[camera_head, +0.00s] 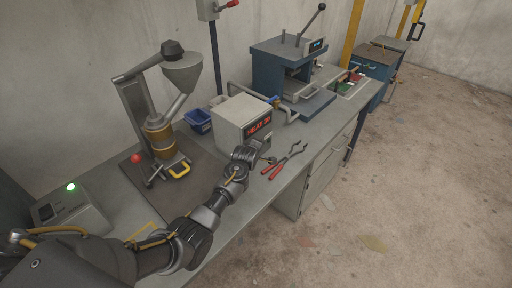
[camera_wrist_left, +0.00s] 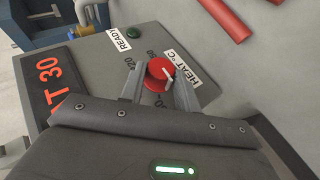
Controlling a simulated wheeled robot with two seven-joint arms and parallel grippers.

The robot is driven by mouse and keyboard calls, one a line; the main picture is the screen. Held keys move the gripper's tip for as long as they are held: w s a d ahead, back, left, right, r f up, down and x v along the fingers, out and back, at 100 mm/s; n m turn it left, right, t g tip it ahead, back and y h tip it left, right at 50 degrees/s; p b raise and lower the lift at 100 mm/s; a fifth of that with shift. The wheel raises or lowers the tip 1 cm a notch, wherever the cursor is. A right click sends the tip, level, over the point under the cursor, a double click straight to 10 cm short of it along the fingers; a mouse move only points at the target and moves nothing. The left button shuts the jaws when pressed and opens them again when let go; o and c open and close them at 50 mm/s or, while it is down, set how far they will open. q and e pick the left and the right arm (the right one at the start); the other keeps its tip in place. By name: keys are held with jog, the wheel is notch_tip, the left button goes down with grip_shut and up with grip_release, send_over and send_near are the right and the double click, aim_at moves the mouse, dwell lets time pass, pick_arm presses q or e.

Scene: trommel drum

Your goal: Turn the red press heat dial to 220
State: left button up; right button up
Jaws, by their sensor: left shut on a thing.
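The red heat dial (camera_wrist_left: 158,76) with a white pointer line sits on the grey control box's front face, beside a "HEAT °C" label and partly hidden scale numbers. My left gripper (camera_wrist_left: 160,84) has one finger on each side of the dial and is shut on it. The control box (camera_head: 237,118) stands on the bench in the head view; its red display (camera_head: 259,126) seems to read "HEAT 30". In the left wrist view the display (camera_wrist_left: 45,85) shows "T 30". In the head view my left gripper (camera_head: 254,152) hides the dial. My right gripper is not in view.
Red-handled tongs (camera_head: 284,162) lie on the bench right of my left gripper. A blue press (camera_head: 287,75) with a lever stands behind the box. A blue bin (camera_head: 197,121) and a funnel machine (camera_head: 160,100) are to the left. A dark green lamp (camera_wrist_left: 133,33) is near the "READY" label.

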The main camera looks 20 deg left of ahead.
pick_arm(q)
jog(key=shift+g, duration=0.3)
jog(key=shift+f, duration=0.1)
jog(key=o, duration=1)
jog(key=v, duration=1)
jog(key=shift+s+d+r, duration=0.15)
jog(key=shift+s+r, duration=0.1)
jog(key=shift+r, duration=0.1)
